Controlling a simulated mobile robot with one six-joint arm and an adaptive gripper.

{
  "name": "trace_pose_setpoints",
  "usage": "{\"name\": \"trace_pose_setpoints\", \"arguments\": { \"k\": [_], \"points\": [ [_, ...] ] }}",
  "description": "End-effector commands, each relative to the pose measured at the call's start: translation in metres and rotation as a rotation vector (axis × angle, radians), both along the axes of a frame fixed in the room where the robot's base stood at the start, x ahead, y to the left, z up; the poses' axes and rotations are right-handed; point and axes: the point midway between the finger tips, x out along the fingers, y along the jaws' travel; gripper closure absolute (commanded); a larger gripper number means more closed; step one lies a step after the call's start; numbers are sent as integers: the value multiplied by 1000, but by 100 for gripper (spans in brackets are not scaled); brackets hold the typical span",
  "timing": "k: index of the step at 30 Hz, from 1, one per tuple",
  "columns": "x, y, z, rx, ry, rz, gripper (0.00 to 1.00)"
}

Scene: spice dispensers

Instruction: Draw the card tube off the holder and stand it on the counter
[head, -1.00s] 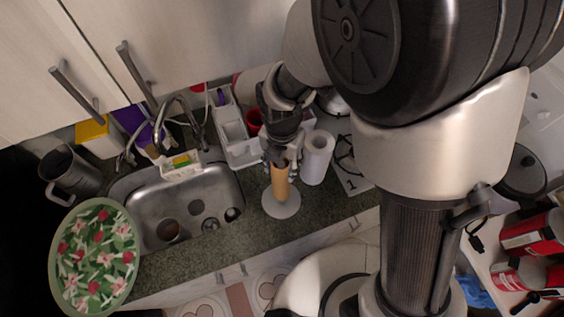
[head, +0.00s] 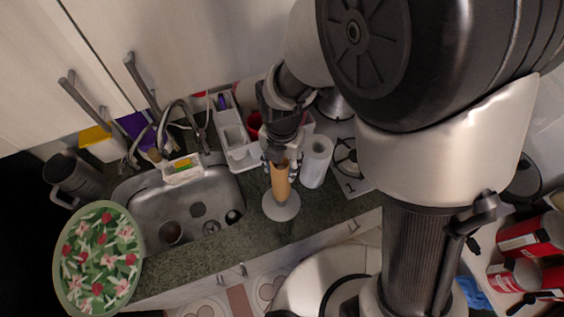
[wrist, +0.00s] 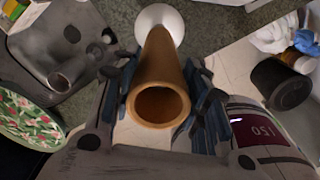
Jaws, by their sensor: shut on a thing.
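The card tube (head: 281,182) is a plain brown cylinder, roughly upright over the round white base of the holder (head: 282,210). My gripper (head: 279,157) is shut on the tube near its upper end. In the wrist view the tube's open end (wrist: 159,104) faces the camera between my dark fingers, and the white base (wrist: 160,17) shows beyond its far end. The tube hides the holder's post, if there is one. I cannot tell whether the tube's lower end touches the base.
A white paper roll (head: 316,160) stands close to the right of my gripper. The sink (head: 192,205) lies to the left, with a floral plate (head: 98,257) at its front left. The counter (head: 245,240) is clear between the sink and the holder.

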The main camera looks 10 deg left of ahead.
Motion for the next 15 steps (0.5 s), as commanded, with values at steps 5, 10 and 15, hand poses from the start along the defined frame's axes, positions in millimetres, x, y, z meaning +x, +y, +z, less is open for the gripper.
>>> {"name": "trace_pose_setpoints", "arguments": {
  "k": [5, 10, 15],
  "points": [
    [0, 0, 6, 1, 0, 0, 100],
    [0, 0, 10, 1, -1, 0, 100],
    [0, 0, 14, 1, -1, 0, 100]
  ]
}}
